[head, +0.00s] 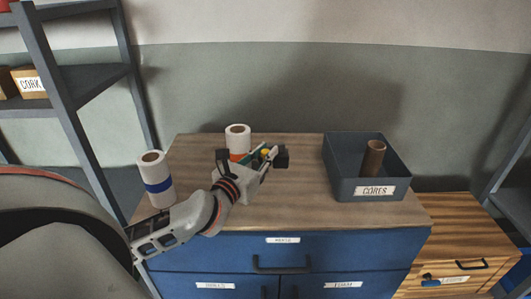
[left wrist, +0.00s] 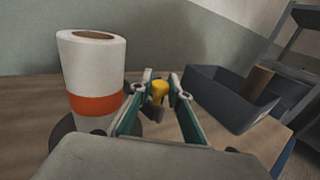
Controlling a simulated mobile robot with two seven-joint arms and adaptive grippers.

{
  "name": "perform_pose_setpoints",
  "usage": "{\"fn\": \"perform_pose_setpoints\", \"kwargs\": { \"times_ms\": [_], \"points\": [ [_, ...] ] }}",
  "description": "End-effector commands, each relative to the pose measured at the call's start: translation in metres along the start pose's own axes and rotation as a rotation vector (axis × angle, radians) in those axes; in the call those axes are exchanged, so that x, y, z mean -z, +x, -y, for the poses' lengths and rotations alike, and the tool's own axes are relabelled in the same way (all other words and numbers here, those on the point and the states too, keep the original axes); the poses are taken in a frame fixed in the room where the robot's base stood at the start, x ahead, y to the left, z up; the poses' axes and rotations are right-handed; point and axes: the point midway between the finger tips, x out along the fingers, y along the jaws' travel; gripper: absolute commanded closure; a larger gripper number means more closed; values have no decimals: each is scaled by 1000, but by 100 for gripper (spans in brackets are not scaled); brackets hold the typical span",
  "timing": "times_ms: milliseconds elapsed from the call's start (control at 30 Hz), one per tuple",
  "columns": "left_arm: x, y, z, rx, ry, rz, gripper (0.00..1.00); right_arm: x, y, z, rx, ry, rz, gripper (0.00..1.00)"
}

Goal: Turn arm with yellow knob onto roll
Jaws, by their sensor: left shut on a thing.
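A white roll with an orange band (head: 237,131) stands upright on the cabinet top. In the left wrist view this roll (left wrist: 93,62) is on the left, on a dark round base (left wrist: 62,128). The yellow knob (left wrist: 158,88) is between the fingertips of my left gripper (left wrist: 160,86), which is shut on it. In the head view my left gripper (head: 264,155) is just right of the orange-banded roll and hides its lower part. The arm bearing the knob is mostly hidden by the fingers; I cannot tell whether it touches the roll. My right gripper is not in view.
A blue-banded roll (head: 156,181) stands at the left of the wooden top (head: 300,210), near my left forearm. A grey bin labelled CORES (head: 338,180), holding a brown tube (head: 373,157), is at the right. A grey shelf (head: 62,95) rises at the far left.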

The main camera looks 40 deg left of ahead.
Motion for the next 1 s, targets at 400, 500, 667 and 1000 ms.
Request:
{"fn": "perform_pose_setpoints", "kwargs": {
  "times_ms": [400,500,667,1000],
  "points": [
    [-1,0,0,0,1,3,66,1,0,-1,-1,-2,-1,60],
    [-1,0,0,0,1,2,66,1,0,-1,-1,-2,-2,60],
    [-1,0,0,0,1,1,66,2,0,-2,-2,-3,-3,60],
    [1,-27,0,1,1,-2,66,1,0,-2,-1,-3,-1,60]
  ]
}}
